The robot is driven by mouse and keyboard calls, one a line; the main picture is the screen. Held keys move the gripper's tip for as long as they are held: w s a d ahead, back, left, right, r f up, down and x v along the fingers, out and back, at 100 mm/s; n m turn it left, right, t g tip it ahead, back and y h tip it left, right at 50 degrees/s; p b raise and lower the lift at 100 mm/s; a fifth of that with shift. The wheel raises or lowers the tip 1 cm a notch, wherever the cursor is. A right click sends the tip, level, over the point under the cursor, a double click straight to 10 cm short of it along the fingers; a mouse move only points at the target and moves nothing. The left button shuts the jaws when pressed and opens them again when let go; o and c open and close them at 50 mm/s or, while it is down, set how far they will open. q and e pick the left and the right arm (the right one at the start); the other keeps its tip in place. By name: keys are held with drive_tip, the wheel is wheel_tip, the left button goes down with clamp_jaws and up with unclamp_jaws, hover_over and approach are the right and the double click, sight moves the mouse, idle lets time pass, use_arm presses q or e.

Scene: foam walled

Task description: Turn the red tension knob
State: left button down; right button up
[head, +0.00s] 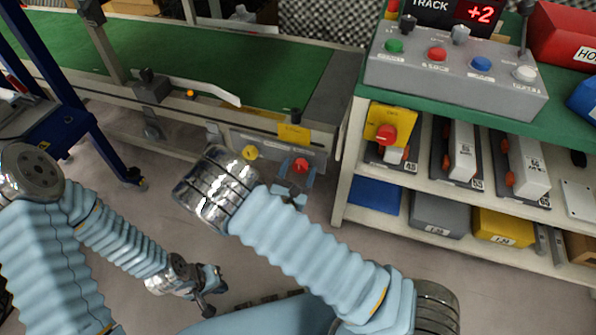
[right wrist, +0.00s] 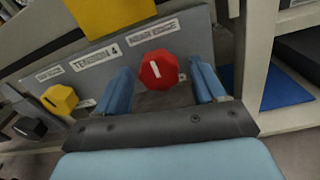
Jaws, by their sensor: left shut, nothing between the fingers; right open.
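The red knob (head: 301,166) sits on the grey control panel (head: 262,140) at the conveyor's end. In the right wrist view the red knob (right wrist: 158,70) is faceted, with a white pointer mark roughly upright. My right gripper (head: 297,179) is open in front of it. In the right wrist view its blue fingers (right wrist: 162,84) stand on either side of the knob, with gaps visible; whether they reach its depth I cannot tell. A label reading "TENSION" (right wrist: 97,60) is left of the knob. My left gripper (head: 212,296) is shut and empty, low over the floor.
A yellow knob (head: 250,153) is left of the red one, and a black knob (right wrist: 28,128) is further left. A yellow plate (head: 293,133) is above. The shelf rack (head: 347,165), with a red button on a yellow box (head: 386,133), stands close on the right.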

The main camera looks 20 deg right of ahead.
drive_tip(key=c, duration=1)
drive_tip(key=shift+c, duration=0.2)
drive_tip(key=shift+r+n+p, duration=0.1)
drive_tip(key=shift+n+p, duration=0.4)
drive_tip(key=shift+p, duration=0.05)
drive_tip(key=n+p, duration=0.2)
drive_tip(key=n, duration=0.1)
drive_tip(key=shift+s, duration=0.1)
drive_tip(key=n+p, duration=0.2)
drive_tip(key=n, duration=0.1)
drive_tip(key=shift+n+p, duration=0.4)
drive_tip(key=shift+n, duration=0.4)
